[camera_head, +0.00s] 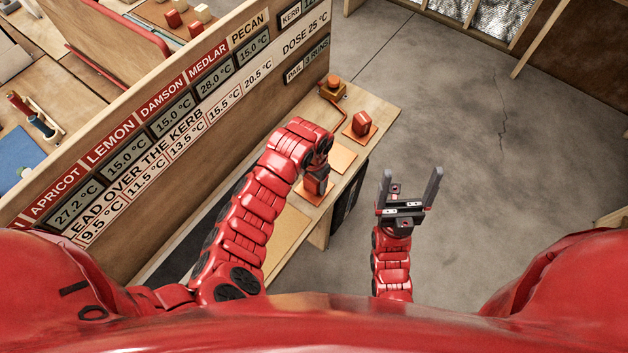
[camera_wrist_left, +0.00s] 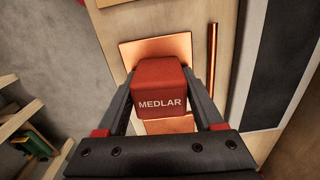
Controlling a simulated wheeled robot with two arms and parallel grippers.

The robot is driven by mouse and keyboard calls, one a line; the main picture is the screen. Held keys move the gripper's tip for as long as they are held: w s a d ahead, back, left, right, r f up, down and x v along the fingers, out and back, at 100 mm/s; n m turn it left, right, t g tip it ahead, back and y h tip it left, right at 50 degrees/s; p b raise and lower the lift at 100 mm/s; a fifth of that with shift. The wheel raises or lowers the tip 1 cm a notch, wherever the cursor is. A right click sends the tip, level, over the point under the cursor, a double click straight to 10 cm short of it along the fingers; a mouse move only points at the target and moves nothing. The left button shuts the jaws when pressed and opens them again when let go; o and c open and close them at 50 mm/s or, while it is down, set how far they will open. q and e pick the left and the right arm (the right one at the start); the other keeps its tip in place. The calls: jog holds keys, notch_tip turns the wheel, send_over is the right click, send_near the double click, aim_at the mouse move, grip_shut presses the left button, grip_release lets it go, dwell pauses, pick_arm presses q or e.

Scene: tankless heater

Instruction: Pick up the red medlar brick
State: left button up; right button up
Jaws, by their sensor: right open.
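The red medlar brick (camera_wrist_left: 160,103), labelled MEDLAR, sits between the fingers of my left gripper (camera_wrist_left: 160,88). Both fingers lie against its sides. A copper-coloured square pad (camera_wrist_left: 130,55) shows around and behind the brick; I cannot tell whether the brick touches it. In the head view the left gripper (camera_head: 318,176) reaches down over the bench, with the arm hiding part of the brick. My right gripper (camera_head: 408,190) is open and empty, right of the bench and above the floor.
Another red brick (camera_head: 361,123) stands on a pad farther along the bench, near an orange block (camera_head: 333,86). A tall sign board (camera_head: 180,110) with fruit names and temperatures borders the bench's left side. The concrete floor (camera_head: 480,130) on the right is clear.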

pick_arm(q)
grip_shut()
jog(key=shift+r, duration=0.15)
jog(key=shift+w+r+b, duration=0.1)
jog(key=shift+r+b, duration=0.5)
jog(key=shift+b, duration=0.05)
jog(key=shift+s+r+b, duration=0.25)
jog(key=shift+r+b, duration=0.05)
jog(key=shift+r, duration=0.8)
jog(key=s+r+p, duration=0.1)
jog(key=s+p, duration=0.2)
jog(key=s, duration=1.2)
jog(key=shift+s+r, duration=0.15)
jog(key=shift+s, duration=0.2)
